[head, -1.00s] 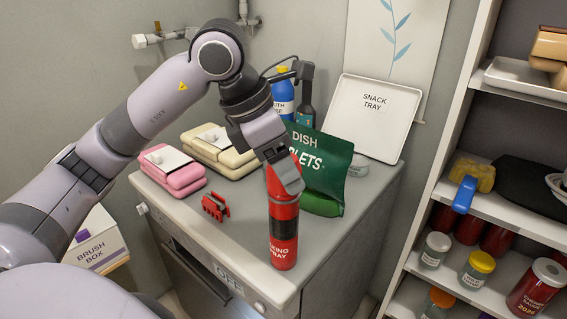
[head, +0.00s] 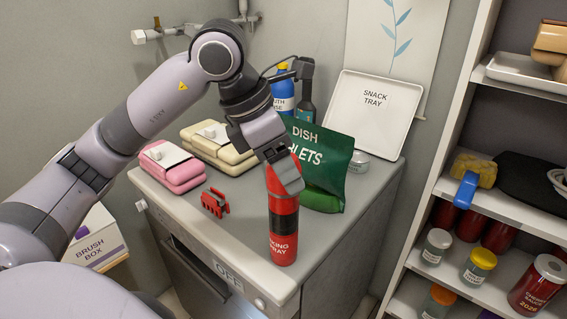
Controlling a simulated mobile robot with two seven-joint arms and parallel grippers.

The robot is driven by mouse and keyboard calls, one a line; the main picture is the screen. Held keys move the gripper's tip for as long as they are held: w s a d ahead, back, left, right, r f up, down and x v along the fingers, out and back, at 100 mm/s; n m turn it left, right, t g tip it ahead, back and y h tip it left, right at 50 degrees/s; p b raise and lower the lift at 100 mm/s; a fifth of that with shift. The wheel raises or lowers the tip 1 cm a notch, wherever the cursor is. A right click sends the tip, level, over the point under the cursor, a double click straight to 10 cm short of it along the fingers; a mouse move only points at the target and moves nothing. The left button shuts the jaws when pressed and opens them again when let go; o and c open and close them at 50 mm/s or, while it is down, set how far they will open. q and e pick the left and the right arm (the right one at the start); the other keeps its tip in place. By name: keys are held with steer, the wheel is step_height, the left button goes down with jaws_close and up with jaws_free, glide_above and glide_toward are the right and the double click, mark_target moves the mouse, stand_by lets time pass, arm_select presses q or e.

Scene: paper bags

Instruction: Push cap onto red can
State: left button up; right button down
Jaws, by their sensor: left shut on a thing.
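The red can (head: 283,243) stands upright near the front right of the grey counter, with a dark band around its middle and white lettering low down. My left gripper (head: 287,180) is over the can's top and is shut on the red cap (head: 272,182). The cap is largely hidden by the fingers. It is in line with the can's top, and I cannot tell whether it is fully seated. My right gripper is not in view.
A small red clip-like object (head: 215,202) lies left of the can. A green dish tablets bag (head: 326,165) stands close behind it. Pink (head: 172,166) and cream (head: 217,149) cases and a snack tray (head: 373,112) are at the back. Shelves (head: 490,205) stand right.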

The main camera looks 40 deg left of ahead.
arm_select(q)
steer(key=o, duration=1.1)
steer(key=shift+r, duration=0.1)
steer(key=v, duration=0.7)
